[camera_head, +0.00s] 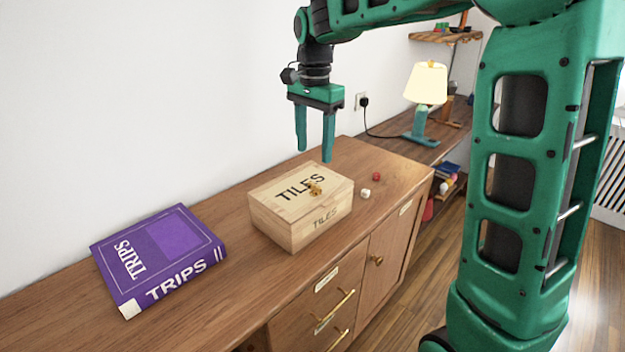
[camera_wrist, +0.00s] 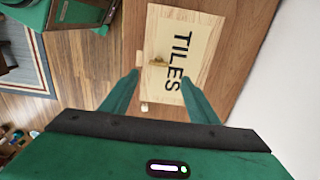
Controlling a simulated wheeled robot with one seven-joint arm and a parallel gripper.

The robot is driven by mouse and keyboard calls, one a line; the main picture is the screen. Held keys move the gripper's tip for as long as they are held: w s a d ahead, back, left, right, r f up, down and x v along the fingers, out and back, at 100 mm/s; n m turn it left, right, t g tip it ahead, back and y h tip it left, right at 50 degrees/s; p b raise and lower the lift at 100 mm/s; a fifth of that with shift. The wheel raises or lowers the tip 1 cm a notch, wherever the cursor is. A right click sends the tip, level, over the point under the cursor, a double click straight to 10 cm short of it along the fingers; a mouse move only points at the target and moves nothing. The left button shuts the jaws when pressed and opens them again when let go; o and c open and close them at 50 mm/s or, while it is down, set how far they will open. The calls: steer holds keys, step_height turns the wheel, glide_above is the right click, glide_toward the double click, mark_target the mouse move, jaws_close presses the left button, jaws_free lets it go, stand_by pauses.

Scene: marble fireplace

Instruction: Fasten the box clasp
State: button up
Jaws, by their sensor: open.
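A pale wooden box (camera_head: 280,213) marked TILES stands on the wooden cabinet, its lid down. A small brass clasp (camera_head: 315,188) sits at the lid's front edge; its hasp looks raised onto the lid, though it is small in the picture. In the wrist view the box (camera_wrist: 195,40) and the clasp (camera_wrist: 158,61) lie beyond the fingertips. My gripper (camera_head: 315,154) is open and empty, pointing down above the back of the box, apart from it. It also shows in the wrist view (camera_wrist: 160,76).
A purple TRIPS book (camera_head: 160,255) lies left of the box on the cabinet top (camera_head: 250,270). A red die (camera_head: 376,176) and a white die (camera_head: 365,193) lie to its right. A lit lamp (camera_head: 426,95) stands further back. The wall is close behind.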

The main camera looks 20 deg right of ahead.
mark_target(314, 184)
step_height(314, 184, down, 10)
steer(key=shift+r, duration=0.15)
steer(key=shift+c, duration=0.3)
steer(key=c, duration=1)
